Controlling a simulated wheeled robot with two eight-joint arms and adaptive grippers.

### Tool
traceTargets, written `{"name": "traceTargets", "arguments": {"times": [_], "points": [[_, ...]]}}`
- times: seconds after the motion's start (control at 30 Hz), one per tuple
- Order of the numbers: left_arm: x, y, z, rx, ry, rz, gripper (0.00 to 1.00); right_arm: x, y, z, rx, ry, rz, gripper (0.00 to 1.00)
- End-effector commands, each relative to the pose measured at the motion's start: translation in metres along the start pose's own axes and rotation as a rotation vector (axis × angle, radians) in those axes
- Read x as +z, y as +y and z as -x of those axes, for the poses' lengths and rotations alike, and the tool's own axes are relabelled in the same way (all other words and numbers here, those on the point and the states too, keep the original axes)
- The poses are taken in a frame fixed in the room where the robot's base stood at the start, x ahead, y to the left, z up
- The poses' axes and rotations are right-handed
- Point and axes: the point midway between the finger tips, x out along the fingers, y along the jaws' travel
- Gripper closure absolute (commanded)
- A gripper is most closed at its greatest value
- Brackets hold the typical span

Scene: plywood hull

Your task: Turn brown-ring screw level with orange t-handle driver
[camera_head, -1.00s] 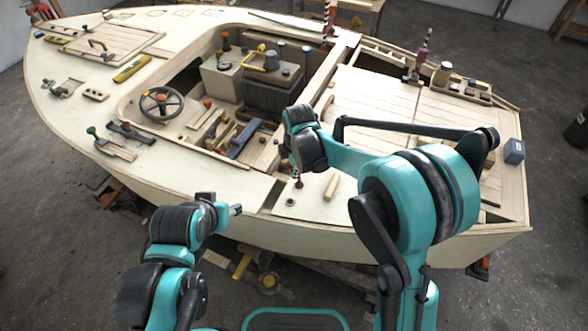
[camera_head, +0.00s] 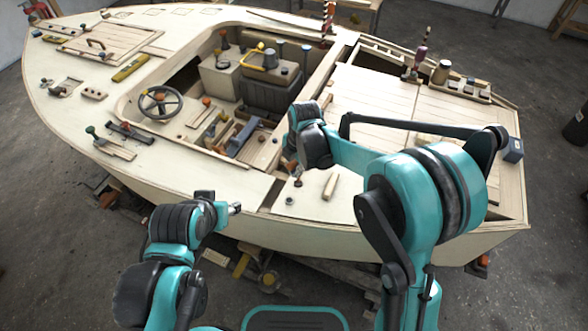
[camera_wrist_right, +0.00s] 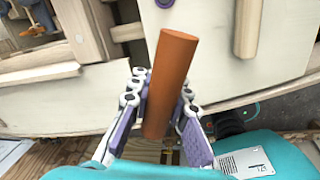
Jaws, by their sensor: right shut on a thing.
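In the right wrist view, the orange driver handle (camera_wrist_right: 172,75) is a plain cylinder standing between the purple-and-white fingers of my right gripper (camera_wrist_right: 160,88), which is shut on it. The driver's shaft and tip are hidden. In the head view, my right wrist hangs over the near side deck and hides most of the gripper. Small dark round fittings (camera_head: 290,201) sit on the deck panel there; one also shows at the top of the right wrist view (camera_wrist_right: 164,3). I cannot tell which has a brown ring. My left gripper (camera_head: 236,208) is near the hull's edge; its fingers are too small to read.
The open cockpit holds a steering wheel (camera_head: 161,102), a dark seat box (camera_head: 270,92) and several loose tools. The slatted deck on the right is mostly clear.

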Motion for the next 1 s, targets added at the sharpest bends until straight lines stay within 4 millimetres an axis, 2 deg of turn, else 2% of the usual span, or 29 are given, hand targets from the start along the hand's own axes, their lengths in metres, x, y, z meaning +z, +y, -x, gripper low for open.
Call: {"name": "traceTargets", "arguments": {"times": [0.27,0.37,1.0], "points": [[-0.001,0.0,0.002,0.0,0.0,0.0,0.55,0.0,0.001,0.003,0.0,0.0,-0.002,1.0],[-0.001,0.0,0.001,0.0,0.0,0.0,0.55,0.0,0.001,0.003,0.0,-0.008,-0.054,1.0],[0.001,0.0,-0.001,0.0,0.0,0.0,0.55,0.013,0.013,0.001,0.002,-0.157,-1.094,1.0]]}}
